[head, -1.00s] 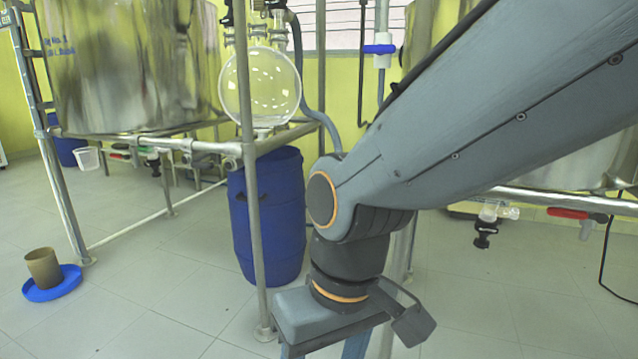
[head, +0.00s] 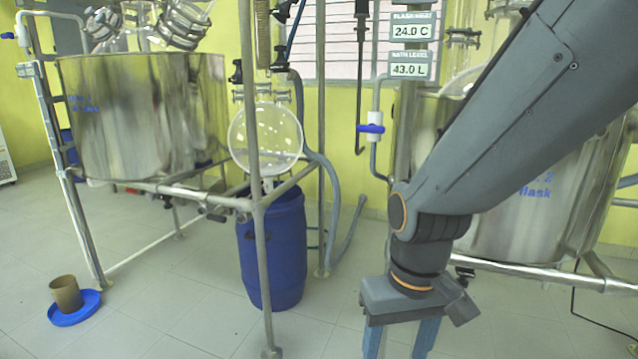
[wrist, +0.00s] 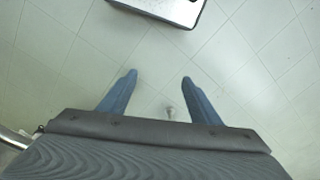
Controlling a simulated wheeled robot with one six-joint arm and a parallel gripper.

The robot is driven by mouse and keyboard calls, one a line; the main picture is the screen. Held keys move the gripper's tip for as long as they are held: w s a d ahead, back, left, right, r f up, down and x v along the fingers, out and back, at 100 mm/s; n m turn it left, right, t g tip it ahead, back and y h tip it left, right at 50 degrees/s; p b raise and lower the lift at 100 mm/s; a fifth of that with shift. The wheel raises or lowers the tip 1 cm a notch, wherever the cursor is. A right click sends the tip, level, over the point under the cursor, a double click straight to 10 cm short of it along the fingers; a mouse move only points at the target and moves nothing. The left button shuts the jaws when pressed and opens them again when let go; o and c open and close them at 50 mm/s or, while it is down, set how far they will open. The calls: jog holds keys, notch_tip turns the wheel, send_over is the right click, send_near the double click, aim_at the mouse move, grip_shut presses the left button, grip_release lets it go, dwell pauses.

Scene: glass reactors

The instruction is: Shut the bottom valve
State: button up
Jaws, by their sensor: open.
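My gripper (head: 400,346) hangs low at the right of centre in the head view, pointing down. Its two blue fingers are apart with nothing held; the wrist view also shows the open gripper (wrist: 158,78) over the floor. A dark valve knob (head: 464,274) shows under the right steel vessel (head: 500,235), just to the right of my wrist in the picture. My arm and gripper hide most of that area, so the valve's handle position cannot be told. A small pale thing (wrist: 170,112) shows between the fingers in the wrist view, too small to identify.
Steel frame rails (head: 540,270) run under the right vessel. A frame post (head: 257,200), a blue drum (head: 272,255) and a round glass flask (head: 265,138) stand to the left. A blue-handled pipe valve (head: 370,128) is behind.

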jog(key=s+d+r+m+p, duration=0.2)
jog(key=d+r+p, duration=0.5)
jog(key=r+p, duration=0.2)
jog(key=shift+d+r+h+p, duration=0.15)
jog(key=shift+d+h+p, duration=0.15)
jog(key=shift+p, duration=0.7)
jog(key=shift+s+a, duration=0.1)
